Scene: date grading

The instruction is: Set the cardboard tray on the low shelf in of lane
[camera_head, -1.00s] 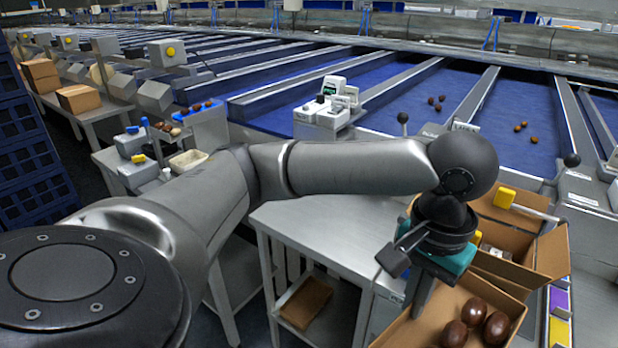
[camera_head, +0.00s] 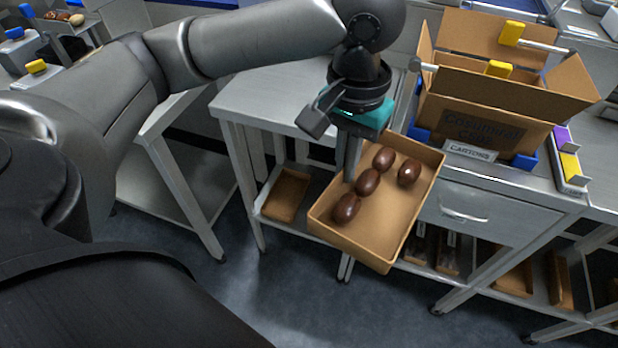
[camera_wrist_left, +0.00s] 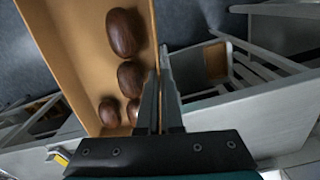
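My left gripper (camera_head: 352,160) is shut on the side wall of a shallow tan cardboard tray (camera_head: 398,250). The tray is held in the air in front of the metal table, tilted in the picture, with several dark brown dates (camera_head: 367,182) inside. In the left wrist view the fingers (camera_wrist_left: 159,95) pinch the tray's wall (camera_wrist_left: 75,55) beside the dates. A low metal shelf (camera_head: 275,222) lies under the table, left of and behind the held tray, which hides part of it. My right gripper is not in view.
Another cardboard tray (camera_head: 287,192) lies on the low shelf. A large open carton (camera_head: 480,110) stands on the tabletop at right, above a drawer (camera_head: 465,212). More cardboard pieces (camera_head: 515,278) lie on a low shelf at right. Table legs (camera_head: 240,180) frame the shelf. The floor in front is clear.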

